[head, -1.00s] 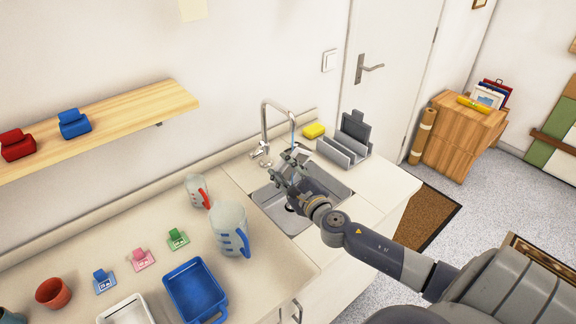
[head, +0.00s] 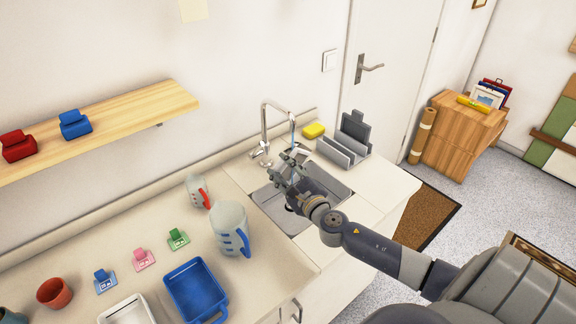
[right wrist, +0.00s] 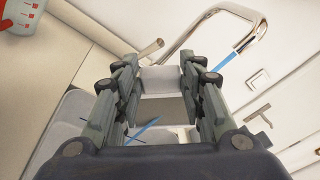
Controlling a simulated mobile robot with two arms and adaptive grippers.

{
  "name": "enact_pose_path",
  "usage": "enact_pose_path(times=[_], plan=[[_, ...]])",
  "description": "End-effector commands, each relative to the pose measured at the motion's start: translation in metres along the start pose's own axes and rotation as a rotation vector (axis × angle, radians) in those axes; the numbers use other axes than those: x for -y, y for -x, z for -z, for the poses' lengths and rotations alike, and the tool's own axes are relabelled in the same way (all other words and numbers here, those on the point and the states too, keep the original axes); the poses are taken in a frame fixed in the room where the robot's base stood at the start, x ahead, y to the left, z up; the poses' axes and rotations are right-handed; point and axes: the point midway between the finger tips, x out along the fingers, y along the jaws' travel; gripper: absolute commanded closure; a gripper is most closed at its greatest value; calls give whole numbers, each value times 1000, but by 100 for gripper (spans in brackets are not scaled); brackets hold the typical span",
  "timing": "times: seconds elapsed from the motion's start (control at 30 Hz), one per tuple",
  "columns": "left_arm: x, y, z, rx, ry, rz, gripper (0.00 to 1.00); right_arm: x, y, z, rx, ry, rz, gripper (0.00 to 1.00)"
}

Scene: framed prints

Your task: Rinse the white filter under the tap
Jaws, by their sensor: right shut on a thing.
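My right gripper (head: 284,172) is over the sink (head: 334,189), shut on the white filter (right wrist: 162,79). In the right wrist view the filter is a pale flat piece with a grey lower part between the two fingers. In the head view the fingers hide most of it. The chrome tap (head: 264,128) arches over the sink, its spout above the gripper. A thin blue stream of water (head: 293,132) runs from the spout down by the filter. The stream also shows in the right wrist view, above and below the filter. My left gripper is not in view.
A yellow sponge (head: 314,131) and a grey rack (head: 343,152) stand right of the tap. A large jug (head: 229,228) and a smaller one (head: 197,191) stand left of the sink. A blue tray (head: 193,291) lies on the counter near the front.

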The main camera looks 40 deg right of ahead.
Motion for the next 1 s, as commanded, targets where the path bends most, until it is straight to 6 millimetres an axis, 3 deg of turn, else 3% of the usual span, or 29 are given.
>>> enact_pose_path(times=[1.0], plan=[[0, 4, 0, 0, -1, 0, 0, -2, -7, -3, 0, 0, 0, 95]])
